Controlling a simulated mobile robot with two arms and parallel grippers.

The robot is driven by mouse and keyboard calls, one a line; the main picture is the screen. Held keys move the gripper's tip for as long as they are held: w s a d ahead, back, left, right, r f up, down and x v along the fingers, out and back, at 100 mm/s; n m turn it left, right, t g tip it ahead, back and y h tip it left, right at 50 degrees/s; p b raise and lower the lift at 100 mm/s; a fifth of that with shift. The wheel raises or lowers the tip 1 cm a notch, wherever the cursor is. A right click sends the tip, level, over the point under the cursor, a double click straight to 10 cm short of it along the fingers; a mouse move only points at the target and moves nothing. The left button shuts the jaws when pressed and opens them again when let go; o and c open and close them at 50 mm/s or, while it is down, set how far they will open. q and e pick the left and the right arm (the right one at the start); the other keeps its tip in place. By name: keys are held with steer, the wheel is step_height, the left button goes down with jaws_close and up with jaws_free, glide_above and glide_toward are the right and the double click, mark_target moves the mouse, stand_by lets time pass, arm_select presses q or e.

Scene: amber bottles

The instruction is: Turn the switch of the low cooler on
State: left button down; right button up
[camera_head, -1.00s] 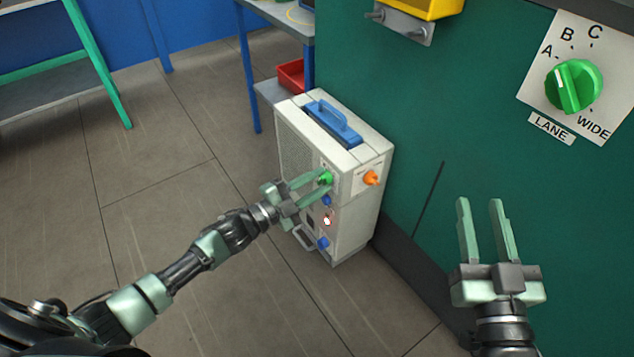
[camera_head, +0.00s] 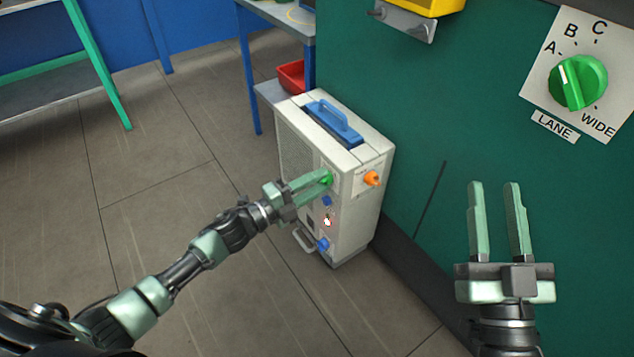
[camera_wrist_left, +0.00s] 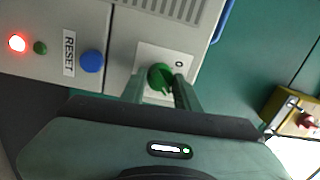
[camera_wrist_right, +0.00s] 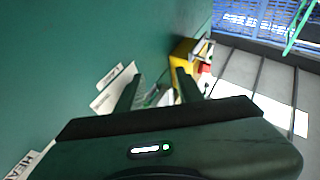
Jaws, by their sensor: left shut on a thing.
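The low cooler (camera_head: 300,150) is a pale grey box with a blue handle (camera_head: 335,122), standing on the floor against the green wall. Its green switch (camera_head: 327,179) is a small knob on the front; it also shows in the left wrist view (camera_wrist_left: 160,76) on a pale plate with an "O" mark. My left gripper (camera_head: 322,181) is shut on this green switch, fingers on either side of it. A red lamp (camera_wrist_left: 17,43) glows on the cooler. My right gripper (camera_head: 496,190) is open and empty in front of the green wall.
An orange knob (camera_head: 372,178) is on the cooler's side and a blue RESET button (camera_wrist_left: 91,61) is near the switch. A large green LANE dial (camera_head: 577,82) is on the wall at right. A red bin (camera_head: 291,75) sits behind the cooler. The floor at left is clear.

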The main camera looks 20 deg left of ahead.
arm_select(q)
steer(key=c, duration=1)
jaws_free()
steer(key=shift+c, duration=0.2)
steer(key=shift+s, duration=0.1)
steer(key=shift+s+a, duration=0.25)
steer(key=p+v, duration=0.1)
steer(key=v, duration=0.6)
arm_select(e)
step_height(320, 180, down, 6)
steer(key=w+g+h, duration=0.1)
steer(key=g, duration=0.2)
steer(key=shift+w+d+f+g, duration=0.2)
steer(key=shift+d+g, duration=0.05)
steer(key=shift+g, duration=0.15)
